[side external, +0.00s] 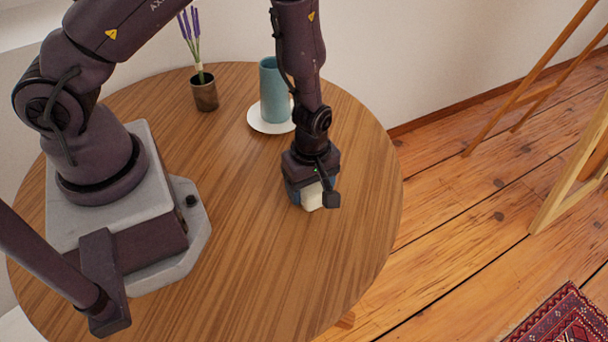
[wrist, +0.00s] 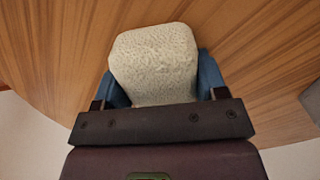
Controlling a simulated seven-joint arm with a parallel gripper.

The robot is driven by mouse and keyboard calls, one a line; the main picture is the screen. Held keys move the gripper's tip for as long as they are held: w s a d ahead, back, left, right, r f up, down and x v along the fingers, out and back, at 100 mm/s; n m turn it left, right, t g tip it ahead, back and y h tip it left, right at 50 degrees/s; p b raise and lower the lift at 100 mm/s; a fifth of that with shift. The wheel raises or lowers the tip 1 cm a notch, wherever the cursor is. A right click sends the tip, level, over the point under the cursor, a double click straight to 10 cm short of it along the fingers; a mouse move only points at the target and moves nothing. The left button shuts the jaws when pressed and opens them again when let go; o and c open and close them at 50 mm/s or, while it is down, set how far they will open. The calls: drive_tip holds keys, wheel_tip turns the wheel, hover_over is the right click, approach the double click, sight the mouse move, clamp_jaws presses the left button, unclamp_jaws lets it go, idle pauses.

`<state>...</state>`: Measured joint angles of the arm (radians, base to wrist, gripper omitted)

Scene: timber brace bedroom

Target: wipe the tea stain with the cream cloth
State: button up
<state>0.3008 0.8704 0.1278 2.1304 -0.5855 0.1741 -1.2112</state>
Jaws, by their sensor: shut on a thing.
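The cream cloth (wrist: 155,62) is a folded, textured pad between the two blue fingers of my gripper (wrist: 160,90) in the wrist view. In the side view the cloth (side external: 312,197) shows as a pale block under my gripper (side external: 310,195), low at the tabletop. My gripper is shut on the cloth. I cannot tell whether the cloth touches the table. No tea stain shows in either view; it may be hidden under the cloth or gripper.
The round wooden table (side external: 250,240) is clear in front of and left of my gripper. A teal cup (side external: 273,90) stands on a white saucer (side external: 262,124) behind it. A small dark pot (side external: 205,93) with lavender stands farther left. The table's right edge is close.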

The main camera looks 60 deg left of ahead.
drive_tip(key=shift+d, duration=0.5)
drive_tip(key=shift+r, duration=4.1)
